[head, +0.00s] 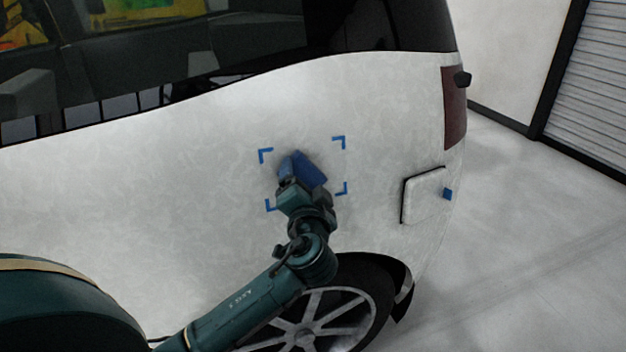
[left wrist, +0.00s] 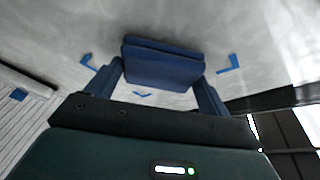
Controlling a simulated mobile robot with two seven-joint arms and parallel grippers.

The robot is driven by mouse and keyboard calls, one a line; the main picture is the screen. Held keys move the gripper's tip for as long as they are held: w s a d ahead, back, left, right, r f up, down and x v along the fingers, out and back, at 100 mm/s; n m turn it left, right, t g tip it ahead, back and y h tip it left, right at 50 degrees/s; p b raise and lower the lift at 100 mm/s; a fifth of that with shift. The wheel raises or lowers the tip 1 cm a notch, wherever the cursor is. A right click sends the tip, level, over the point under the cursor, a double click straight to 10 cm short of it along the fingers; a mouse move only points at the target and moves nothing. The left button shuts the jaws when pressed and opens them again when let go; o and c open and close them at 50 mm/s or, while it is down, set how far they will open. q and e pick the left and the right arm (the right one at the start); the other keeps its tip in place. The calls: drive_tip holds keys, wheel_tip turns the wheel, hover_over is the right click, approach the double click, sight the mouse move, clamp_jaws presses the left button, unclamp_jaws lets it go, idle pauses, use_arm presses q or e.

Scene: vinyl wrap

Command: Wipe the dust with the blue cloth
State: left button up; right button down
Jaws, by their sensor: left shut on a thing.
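My left gripper (head: 292,181) is shut on the blue cloth (head: 312,171), a folded dark blue pad. The cloth is at the side panel of the white car (head: 150,200), inside a square marked by blue corner marks (head: 338,141). I cannot tell whether it touches the panel. In the left wrist view the cloth (left wrist: 162,64) sits between the two fingers of the left gripper (left wrist: 160,82), with several blue corner marks (left wrist: 230,64) around it. The panel looks mottled with greyish dust. My right gripper is not in view.
The car's rear wheel (head: 330,315) is below the marked area. A fuel flap (head: 424,196) with a small blue tab (head: 448,194) is to the right. Dark windows (head: 230,50) run above. Open floor (head: 530,230) and a shutter door (head: 590,100) lie at right.

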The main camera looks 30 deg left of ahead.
use_arm(q)
drive_tip(key=shift+w+d+r, duration=0.3)
drive_tip(key=shift+w+d, duration=0.2)
drive_tip(key=shift+w, duration=0.25)
drive_tip(key=shift+w+d+r, duration=0.25)
drive_tip(key=shift+w+d, duration=0.2)
drive_tip(key=shift+w, duration=0.25)
drive_tip(key=shift+w+d+r, duration=0.3)
drive_tip(key=shift+w+d, duration=0.2)
drive_tip(key=shift+w, duration=0.25)
drive_tip(key=shift+w+d+b, duration=0.7)
drive_tip(key=shift+w+d, duration=0.65)
drive_tip(key=shift+w, duration=0.2)
drive_tip(key=s+d+r+p, duration=0.1)
drive_tip(key=s+d, duration=0.2)
drive_tip(key=d, duration=0.1)
drive_tip(key=shift+s+d+r, duration=0.15)
drive_tip(key=shift+s+d, duration=0.15)
drive_tip(key=shift+s, duration=0.05)
